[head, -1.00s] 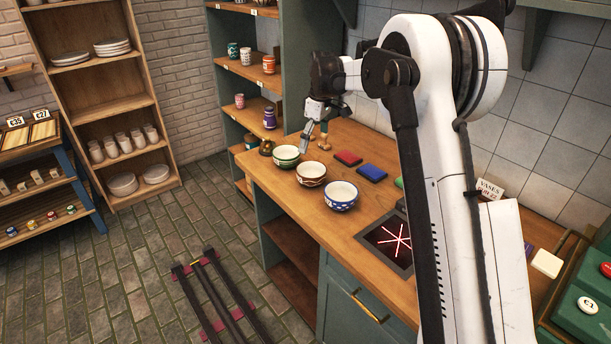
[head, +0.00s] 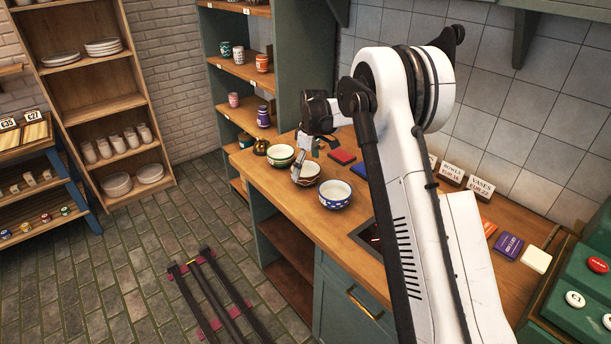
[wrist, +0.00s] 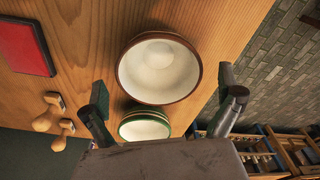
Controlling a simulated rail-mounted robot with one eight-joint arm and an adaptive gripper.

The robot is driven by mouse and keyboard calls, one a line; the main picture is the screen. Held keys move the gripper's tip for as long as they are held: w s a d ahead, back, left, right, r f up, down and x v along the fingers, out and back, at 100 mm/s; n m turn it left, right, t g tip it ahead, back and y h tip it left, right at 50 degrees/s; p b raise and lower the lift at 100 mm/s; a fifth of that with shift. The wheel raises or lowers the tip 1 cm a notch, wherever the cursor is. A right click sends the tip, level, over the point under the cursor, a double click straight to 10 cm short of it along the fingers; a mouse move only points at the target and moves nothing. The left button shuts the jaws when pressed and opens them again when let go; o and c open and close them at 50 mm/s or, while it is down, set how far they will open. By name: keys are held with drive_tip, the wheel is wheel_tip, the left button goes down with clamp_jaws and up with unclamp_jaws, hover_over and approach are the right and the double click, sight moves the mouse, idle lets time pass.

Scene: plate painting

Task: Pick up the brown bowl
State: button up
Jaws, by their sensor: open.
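The brown bowl (head: 309,178) stands upright on the wooden counter, between the green bowl (head: 280,157) and the blue bowl (head: 335,195). In the wrist view the brown bowl (wrist: 158,68), white inside with a brown rim, looks empty. My gripper (head: 298,168) is over the brown bowl in the head view and partly covers it. In the wrist view my gripper (wrist: 162,82) is open, its fingers spread to either side of the bowl's near part. Nothing is between the fingers; whether they touch the rim I cannot tell.
The green bowl (wrist: 144,127) is close to the brown one in the wrist view. A red pad (wrist: 24,45) and wooden-handled tools (wrist: 50,115) lie on the counter to the left. The counter's edge and the brick floor (wrist: 275,65) are to the right.

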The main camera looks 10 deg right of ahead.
sight(305, 172)
drive_tip(key=shift+w+f, duration=0.1)
drive_tip(key=shift+f, duration=1.45)
drive_tip(key=c, duration=1.2)
drive_tip(key=shift+c, duration=0.2)
drive_tip(key=shift+r, duration=0.1)
